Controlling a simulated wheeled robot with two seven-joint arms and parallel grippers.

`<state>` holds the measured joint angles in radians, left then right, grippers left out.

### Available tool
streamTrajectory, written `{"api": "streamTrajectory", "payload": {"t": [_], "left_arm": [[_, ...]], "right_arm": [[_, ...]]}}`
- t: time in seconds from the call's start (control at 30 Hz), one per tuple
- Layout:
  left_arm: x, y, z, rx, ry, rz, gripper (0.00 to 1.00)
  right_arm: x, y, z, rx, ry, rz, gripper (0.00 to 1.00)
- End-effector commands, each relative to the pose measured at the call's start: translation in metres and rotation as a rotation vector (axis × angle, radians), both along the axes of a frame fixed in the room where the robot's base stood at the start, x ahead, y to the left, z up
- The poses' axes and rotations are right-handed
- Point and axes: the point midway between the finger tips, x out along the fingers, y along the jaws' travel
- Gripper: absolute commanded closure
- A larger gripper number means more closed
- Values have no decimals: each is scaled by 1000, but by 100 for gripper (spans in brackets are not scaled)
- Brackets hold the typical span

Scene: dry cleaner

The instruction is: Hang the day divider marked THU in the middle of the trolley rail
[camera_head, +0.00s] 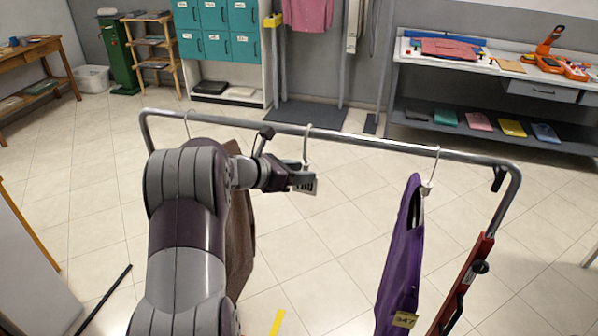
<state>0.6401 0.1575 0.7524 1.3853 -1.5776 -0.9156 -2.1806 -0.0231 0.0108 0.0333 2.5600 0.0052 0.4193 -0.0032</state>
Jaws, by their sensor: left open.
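The trolley rail (370,145) is a grey metal bar running across the view, bent down at both ends. A white hook (307,143) hangs over it near its middle. Below the hook, a small white piece with dark marks (308,187) shows at my fingertips. It looks like the divider's card, but its lettering is too small to read and it is partly hidden. My left gripper (303,180) is open just below the rail, right by the hook's lower end. I cannot tell whether it touches the card. My right gripper is out of view.
A brown garment (240,235) hangs at the left, partly behind my left arm. A purple garment (400,260) with a yellow 347 tag hangs at the right. Between them the rail is otherwise free. A workbench (450,58) and teal lockers (215,30) stand behind.

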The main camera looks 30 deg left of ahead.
Motion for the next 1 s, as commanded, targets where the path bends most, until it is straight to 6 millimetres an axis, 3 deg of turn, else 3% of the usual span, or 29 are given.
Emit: {"api": "streamTrajectory", "payload": {"t": [0.13, 0.3, 0.5, 1.0], "left_arm": [[-20, 10, 6, 4, -5, 4, 56], [-61, 28, 24, 5, -4, 5, 56], [-95, 42, 43, 3, -2, 3, 56], [-110, 45, 49, 1, -2, 1, 56]], "right_arm": [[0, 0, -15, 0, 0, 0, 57], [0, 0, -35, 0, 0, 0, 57], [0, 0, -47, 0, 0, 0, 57], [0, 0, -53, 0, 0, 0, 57]]}}
